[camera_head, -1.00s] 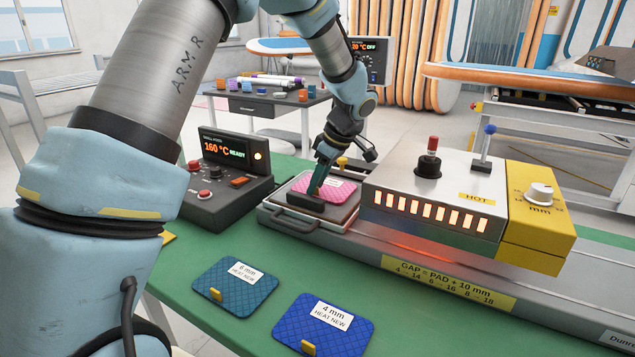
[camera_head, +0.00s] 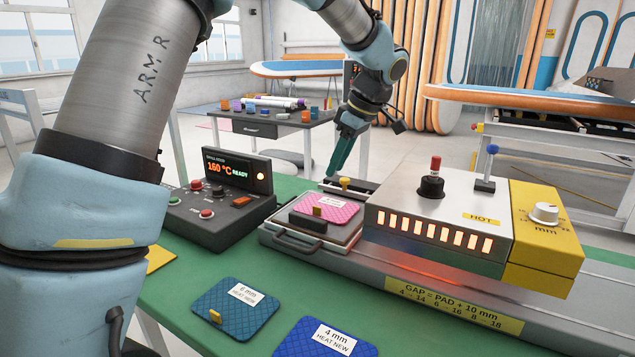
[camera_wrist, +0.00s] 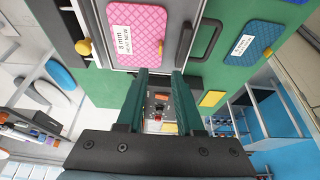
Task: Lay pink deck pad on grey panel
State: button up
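The pink deck pad (camera_head: 328,206), with a white label and a yellow tab, lies flat on the grey panel (camera_head: 338,237) in the machine's tray. In the wrist view the pad (camera_wrist: 136,40) shows at the top, and its label reads 8 mm. My gripper (camera_head: 336,174) is behind the tray, apart from the pad. In the wrist view its two green fingers (camera_wrist: 160,76) stand apart with nothing between them.
The heater (camera_head: 435,215), marked HOT with glowing slots, stands just right of the pad. A control box (camera_head: 215,192) reading 160 °C READY is on the left. A teal pad (camera_head: 236,308) and a blue pad (camera_head: 322,342) lie on the green table in front.

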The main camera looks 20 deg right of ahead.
jog(key=shift+r, duration=0.15)
jog(key=w+a+r+m+t+h, duration=0.35)
jog(key=w+a+t, duration=0.45)
jog(key=w+a, duration=0.65)
jog(key=s+a+f+m+g, duration=0.2)
jog(key=s+a+f+g, duration=0.3)
jog(key=s+a, duration=0.5)
jog(key=s+a+f+m+g, duration=0.3)
jog(key=s+a+f+g, duration=0.2)
jog(key=s+a+f, duration=0.4)
jog(key=s+a, duration=0.2)
jog(key=s, duration=0.2)
jog(key=shift+f, duration=0.15)
